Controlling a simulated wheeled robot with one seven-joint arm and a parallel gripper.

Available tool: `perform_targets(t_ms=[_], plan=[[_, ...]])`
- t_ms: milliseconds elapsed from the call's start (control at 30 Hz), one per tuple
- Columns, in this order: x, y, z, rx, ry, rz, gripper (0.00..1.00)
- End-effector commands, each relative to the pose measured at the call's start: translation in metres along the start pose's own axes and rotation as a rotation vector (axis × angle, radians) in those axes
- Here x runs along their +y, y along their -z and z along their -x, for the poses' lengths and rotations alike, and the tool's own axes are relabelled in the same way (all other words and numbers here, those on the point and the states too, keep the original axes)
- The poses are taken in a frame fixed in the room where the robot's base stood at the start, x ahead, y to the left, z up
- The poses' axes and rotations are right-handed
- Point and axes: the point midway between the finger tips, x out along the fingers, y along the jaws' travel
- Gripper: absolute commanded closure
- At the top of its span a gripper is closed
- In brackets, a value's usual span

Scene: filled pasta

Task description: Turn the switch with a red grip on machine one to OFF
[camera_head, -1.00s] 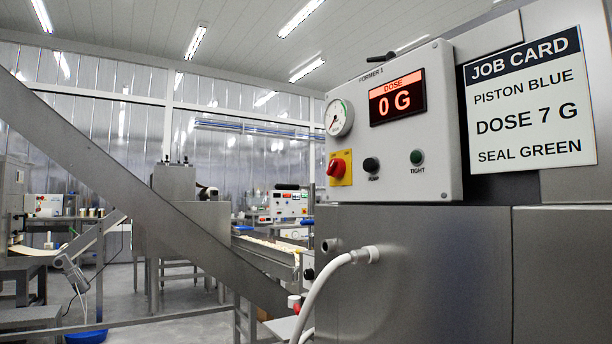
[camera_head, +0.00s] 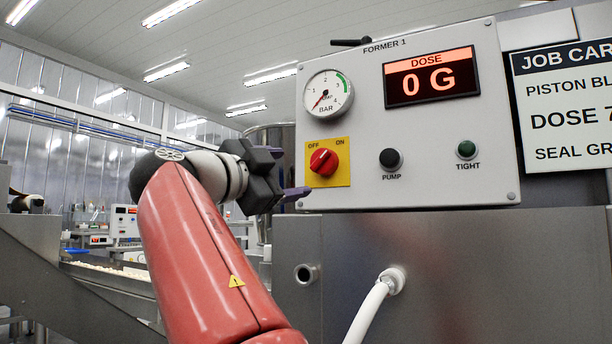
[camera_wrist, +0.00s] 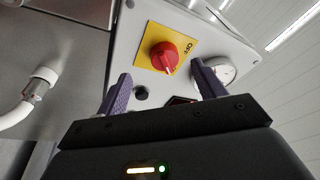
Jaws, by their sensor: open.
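The switch with a red grip (camera_head: 323,162) sits on a yellow plate on the grey panel of the machine marked FORMER 1 (camera_head: 340,230). OFF is printed at the plate's upper left, ON at its upper right. The white mark on the grip appears to point toward ON. My gripper (camera_head: 289,174) is open and empty, just left of the switch and apart from it. In the wrist view the red grip (camera_wrist: 164,57) shows between and beyond the two purple fingers of my gripper (camera_wrist: 160,76).
A white hose (camera_head: 372,308) leaves the cabinet below. A job card (camera_head: 565,105) is at right.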

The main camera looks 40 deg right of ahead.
Motion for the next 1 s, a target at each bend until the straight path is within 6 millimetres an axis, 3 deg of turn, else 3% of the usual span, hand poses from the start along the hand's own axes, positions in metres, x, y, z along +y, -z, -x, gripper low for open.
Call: perform_targets(t_ms=[167,600,967,1000], plan=[[-0.006,0.011,-0.011,0.048,0.006,-0.060,0.31],[-0.007,0.014,-0.073,0.045,0.006,-0.057,0.31],[-0.005,0.013,-0.078,0.043,0.007,-0.057,0.31],[-0.005,0.013,-0.078,0.043,0.007,-0.057,0.36]])
